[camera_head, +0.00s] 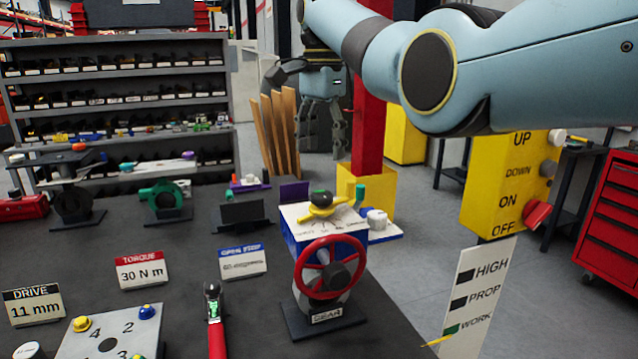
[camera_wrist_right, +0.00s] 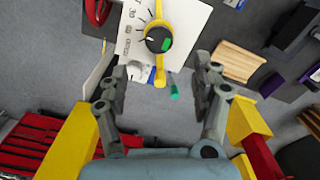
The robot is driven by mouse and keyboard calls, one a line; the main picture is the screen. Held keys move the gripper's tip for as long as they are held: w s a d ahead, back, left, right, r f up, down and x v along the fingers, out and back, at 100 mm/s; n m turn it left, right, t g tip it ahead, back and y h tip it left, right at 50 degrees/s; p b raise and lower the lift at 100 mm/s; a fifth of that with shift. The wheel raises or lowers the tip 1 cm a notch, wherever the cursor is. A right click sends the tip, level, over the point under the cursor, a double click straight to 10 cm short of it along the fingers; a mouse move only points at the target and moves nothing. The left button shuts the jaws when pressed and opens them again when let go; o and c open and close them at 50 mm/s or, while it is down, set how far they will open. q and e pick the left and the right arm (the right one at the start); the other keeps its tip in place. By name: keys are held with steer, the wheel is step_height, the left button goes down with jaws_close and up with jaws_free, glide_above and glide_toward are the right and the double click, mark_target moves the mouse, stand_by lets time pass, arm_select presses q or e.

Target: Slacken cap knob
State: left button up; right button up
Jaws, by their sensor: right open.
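The gear actuator stands on the bench, a blue box (camera_head: 292,238) with a red handwheel (camera_head: 333,268) in front. Its white dial plate carries a yellow pointer (camera_head: 325,211) topped by a round black and green cap knob (camera_head: 321,197). In the right wrist view the cap knob (camera_wrist_right: 158,39) sits above the gap between my fingertips, and the pointer's lower end shows between them. My right gripper (camera_head: 323,145) is open and empty, fingers pointing down, above and apart from the knob. It shows in the wrist view too (camera_wrist_right: 161,80). My left gripper is out of view.
A white knob (camera_head: 376,219) and a teal peg (camera_head: 360,192) are right of the dial. Behind stand a red post with a yellow base (camera_head: 378,200) and wooden boards (camera_head: 273,135). A yellow switch box (camera_head: 505,190) is at right. Small label stands (camera_head: 243,262) are at left.

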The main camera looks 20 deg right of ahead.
mark_target(322, 193)
step_height(322, 193, down, 5)
steer(key=shift+s+f+p, duration=0.1)
steer(key=shift+s+p, duration=0.05)
steer(key=shift+p, duration=0.55)
step_height(322, 193, down, 3)
steer(key=shift+f+p, duration=0.15)
steer(key=shift+p, duration=0.15)
steer(key=shift+f, duration=0.3)
steer(key=c, duration=1.2)
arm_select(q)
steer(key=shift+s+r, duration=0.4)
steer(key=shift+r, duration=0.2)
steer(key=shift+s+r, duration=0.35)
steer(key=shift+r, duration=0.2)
arm_select(e)
steer(key=shift+o, duration=0.2)
